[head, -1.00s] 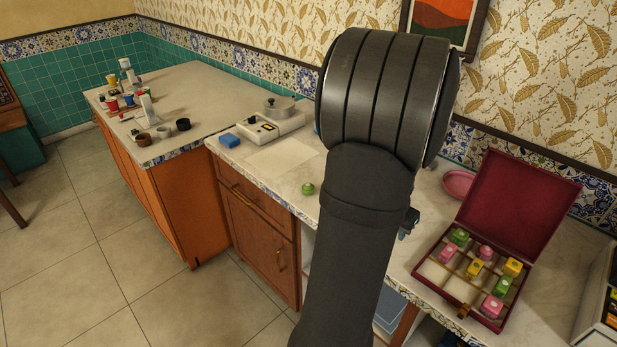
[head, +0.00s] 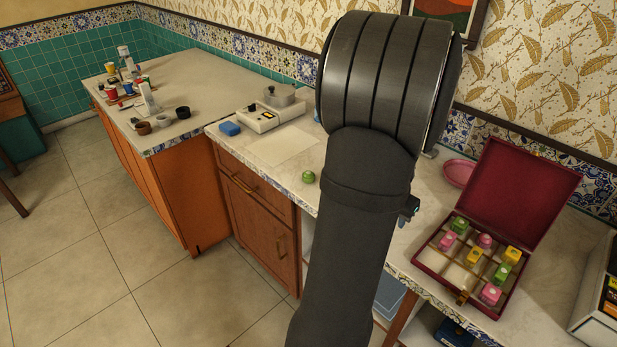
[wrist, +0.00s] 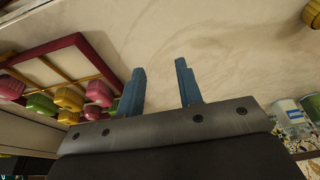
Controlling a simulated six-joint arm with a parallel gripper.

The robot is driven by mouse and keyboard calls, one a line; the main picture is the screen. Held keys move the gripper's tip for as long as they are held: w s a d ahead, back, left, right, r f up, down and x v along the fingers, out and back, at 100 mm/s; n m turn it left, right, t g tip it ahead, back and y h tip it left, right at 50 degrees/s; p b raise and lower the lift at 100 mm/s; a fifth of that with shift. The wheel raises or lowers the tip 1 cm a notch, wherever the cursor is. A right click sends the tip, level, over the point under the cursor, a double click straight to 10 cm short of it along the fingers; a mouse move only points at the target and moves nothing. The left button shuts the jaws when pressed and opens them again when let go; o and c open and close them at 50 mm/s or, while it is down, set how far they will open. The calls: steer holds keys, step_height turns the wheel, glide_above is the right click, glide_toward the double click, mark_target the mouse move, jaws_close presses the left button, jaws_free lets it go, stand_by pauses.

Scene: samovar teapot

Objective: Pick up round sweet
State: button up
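A green round sweet (head: 308,177) lies alone on the counter near its front edge in the head view. An open dark red box (head: 432,262) at the right holds several sweets in a divided tray, pink (head: 490,295), green (head: 459,224) and yellow (head: 512,254); some look rounded, others squarer. In the wrist view the blue fingers of my gripper (wrist: 158,90) are apart with nothing between them, above bare counter. The box (wrist: 97,58) and its sweets are left of the fingers there. In the head view my arm hides most of the gripper; a blue fingertip shows left of the box.
A pink dish (head: 459,173) sits behind the box. Free counter (head: 415,245) lies left of the box. A white box (head: 590,300) stands at the far right.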

steer(key=o, duration=0.6)
steer(key=w+a+r+n, duration=0.1)
steer(key=w+a+r, duration=0.4)
steer(key=w+a, duration=0.55)
steer(key=t, duration=0.2)
glide_toward(308, 173)
steer(key=f, duration=0.1)
steer(key=w+f, duration=0.1)
steer(key=f, duration=0.1)
steer(key=shift+n, duration=0.4)
steer(key=shift+d+x, duration=0.15)
steer(key=shift+x, duration=1.4)
steer(key=shift+d+x, duration=0.15)
steer(key=shift+x, duration=1.35)
